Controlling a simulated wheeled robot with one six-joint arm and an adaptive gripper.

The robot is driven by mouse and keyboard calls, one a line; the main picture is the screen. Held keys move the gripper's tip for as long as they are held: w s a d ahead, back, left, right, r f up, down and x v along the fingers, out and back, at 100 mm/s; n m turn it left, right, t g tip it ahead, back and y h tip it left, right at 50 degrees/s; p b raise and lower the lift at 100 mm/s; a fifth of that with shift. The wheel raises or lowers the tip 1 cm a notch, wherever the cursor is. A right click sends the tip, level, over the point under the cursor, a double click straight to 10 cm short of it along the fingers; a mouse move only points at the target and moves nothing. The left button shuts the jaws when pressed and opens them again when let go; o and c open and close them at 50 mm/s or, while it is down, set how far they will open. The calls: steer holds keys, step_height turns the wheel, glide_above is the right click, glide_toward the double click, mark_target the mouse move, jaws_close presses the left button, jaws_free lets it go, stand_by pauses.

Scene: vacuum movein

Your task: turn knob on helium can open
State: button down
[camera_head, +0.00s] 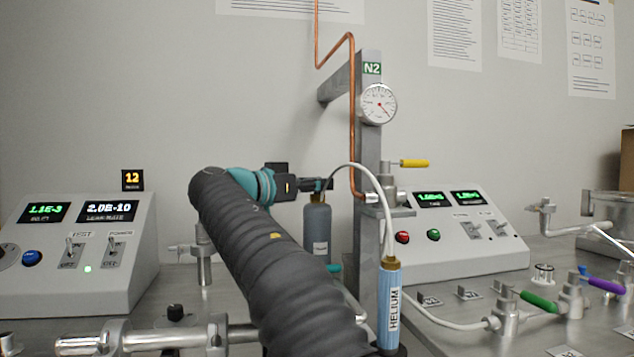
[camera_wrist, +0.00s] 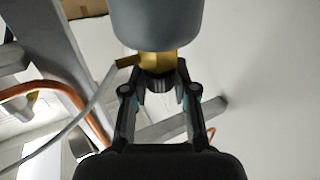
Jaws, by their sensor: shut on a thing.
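A grey can (camera_head: 317,230) with a pale label stands beyond my arm, left of the metal post. It also shows at the top of the wrist view (camera_wrist: 157,22), with a brass valve (camera_wrist: 158,59) on its neck. My gripper (camera_head: 322,184) is at the can's top. In the wrist view its fingertips (camera_wrist: 159,84) are shut on the dark knob at the end of the brass valve; the knob is mostly hidden between them. A blue cylinder marked HELIUM (camera_head: 389,305) stands upright nearer the camera, with a pale hose (camera_head: 362,172) arching toward the can's top.
The metal post (camera_head: 370,150) with a gauge (camera_head: 379,104) and copper pipe (camera_head: 318,40) stands close right of my gripper. Control boxes stand left (camera_head: 85,255) and right (camera_head: 455,235). Valves with green (camera_head: 538,301) and purple (camera_head: 606,285) handles are at right.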

steer(key=shift+r, duration=0.1)
steer(key=c, duration=0.9)
jaws_free()
steer(key=v, duration=1.2)
